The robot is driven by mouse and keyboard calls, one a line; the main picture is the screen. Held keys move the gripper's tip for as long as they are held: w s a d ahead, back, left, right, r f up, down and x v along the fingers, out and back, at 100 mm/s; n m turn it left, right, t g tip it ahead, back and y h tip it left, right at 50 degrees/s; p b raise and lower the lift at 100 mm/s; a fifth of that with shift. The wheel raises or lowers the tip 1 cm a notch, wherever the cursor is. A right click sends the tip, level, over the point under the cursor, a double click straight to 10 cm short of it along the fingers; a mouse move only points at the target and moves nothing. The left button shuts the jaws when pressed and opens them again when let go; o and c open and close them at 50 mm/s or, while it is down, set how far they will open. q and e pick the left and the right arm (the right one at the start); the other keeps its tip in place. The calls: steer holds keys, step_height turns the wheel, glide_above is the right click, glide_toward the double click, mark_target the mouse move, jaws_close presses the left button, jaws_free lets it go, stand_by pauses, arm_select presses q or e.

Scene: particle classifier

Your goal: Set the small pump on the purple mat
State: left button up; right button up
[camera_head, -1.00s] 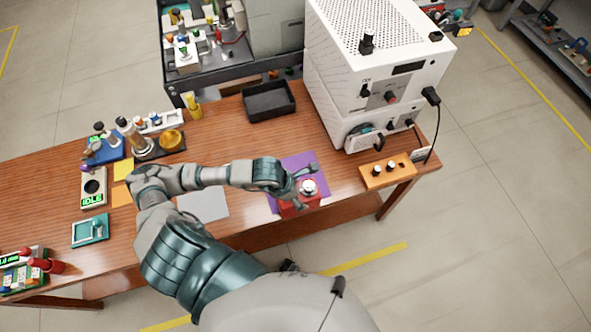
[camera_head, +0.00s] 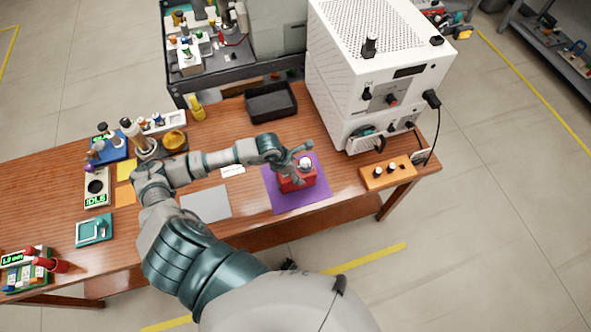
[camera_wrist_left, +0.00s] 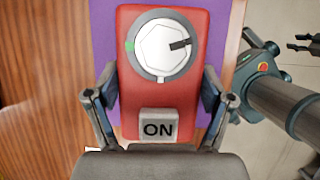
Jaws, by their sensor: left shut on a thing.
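The small pump (camera_head: 291,184) is a red box with a white round knob. In the left wrist view the pump (camera_wrist_left: 160,92) shows a green dot beside the knob and a label reading ON. My left gripper (camera_head: 301,160) is shut on it, with one finger on each side of the red body; the fingers also show in the left wrist view (camera_wrist_left: 160,82). The purple mat (camera_head: 286,204) lies near the table's front edge, and the pump is over its middle. I cannot tell whether the pump touches the mat.
An orange box (camera_head: 388,173) with knobs is right of the mat, and a white instrument (camera_head: 350,85) stands behind it. A black tray (camera_head: 271,101) lies behind the mat. A grey mat (camera_head: 206,203) is to the left. My dark arm parts show in the wrist view.

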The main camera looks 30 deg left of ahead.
arm_select(q)
steer(key=o, duration=1.4)
steer(key=shift+a+f, duration=0.1)
steer(key=shift+a, duration=0.05)
steer(key=shift+c, duration=0.2)
steer(key=o, duration=0.3)
steer(key=shift+a, duration=0.1)
steer(key=shift+r, duration=0.3)
steer(key=v, duration=1)
steer(key=shift+s+a+r, duration=0.1)
steer(key=shift+r, duration=0.15)
steer(key=shift+s+r, duration=0.1)
steer(key=shift+r, duration=0.3)
